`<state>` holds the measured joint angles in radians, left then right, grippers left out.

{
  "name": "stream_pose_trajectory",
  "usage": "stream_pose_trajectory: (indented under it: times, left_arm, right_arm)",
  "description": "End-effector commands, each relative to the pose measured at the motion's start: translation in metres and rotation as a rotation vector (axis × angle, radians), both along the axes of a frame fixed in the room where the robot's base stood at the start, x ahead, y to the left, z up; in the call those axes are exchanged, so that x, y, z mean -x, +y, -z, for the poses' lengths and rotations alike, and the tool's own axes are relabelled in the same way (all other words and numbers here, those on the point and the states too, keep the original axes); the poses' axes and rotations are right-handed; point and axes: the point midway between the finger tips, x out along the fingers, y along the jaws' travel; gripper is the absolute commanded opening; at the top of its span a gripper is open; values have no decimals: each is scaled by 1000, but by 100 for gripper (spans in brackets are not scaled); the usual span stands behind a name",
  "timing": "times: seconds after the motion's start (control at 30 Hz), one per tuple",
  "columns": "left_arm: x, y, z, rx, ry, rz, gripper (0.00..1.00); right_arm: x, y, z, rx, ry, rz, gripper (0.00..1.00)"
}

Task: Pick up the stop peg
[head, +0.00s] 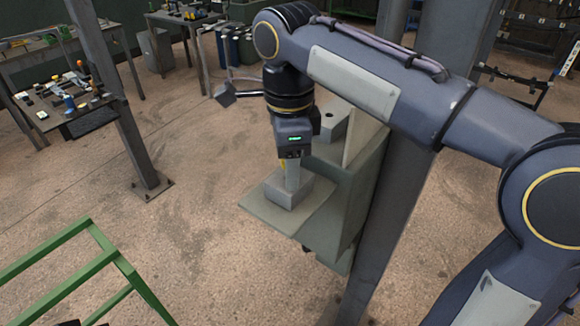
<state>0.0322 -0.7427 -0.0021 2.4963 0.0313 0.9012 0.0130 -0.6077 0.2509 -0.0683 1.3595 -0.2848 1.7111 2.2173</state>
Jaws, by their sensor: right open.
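My right gripper (291,170) points straight down over a grey block (288,191) on a pale green-grey shelf (318,212). A pale upright piece with a bit of yellow beside it shows between the gripper body and the block. I cannot tell for sure whether it is the stop peg or a gripper finger. The jaws are open, but small and partly hidden at this distance. The stop peg does not show clearly. My left gripper is not in view.
The shelf is fixed to a grey post (382,220), with a side panel (362,190) right of the gripper. A grey box (333,121) stands behind. A dark head on a thin rod (225,95) juts out left. A green frame (100,262) stands lower left. Open floor lies between.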

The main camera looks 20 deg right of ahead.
Motion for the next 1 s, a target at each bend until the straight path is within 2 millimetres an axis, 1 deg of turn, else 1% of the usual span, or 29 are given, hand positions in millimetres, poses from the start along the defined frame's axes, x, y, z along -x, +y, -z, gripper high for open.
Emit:
stream_pose_trajectory:
  times: [0.2, 0.23, 0.6, 0.87, 1.0]
  left_arm:
    - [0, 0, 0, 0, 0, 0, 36]
    - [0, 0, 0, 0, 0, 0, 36]
    - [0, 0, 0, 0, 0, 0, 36]
    - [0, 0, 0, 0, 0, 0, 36]
    - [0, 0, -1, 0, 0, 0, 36]
  right_arm:
    - [0, 0, 2, -1, 0, 1, 50]
    - [0, 0, 2, -1, 0, 1, 49]
    - [0, 0, 1, -1, 0, 1, 1]
    - [0, 0, 0, -1, -1, 1, 0]
    - [-1, 0, -7, -2, -2, 1, 0]
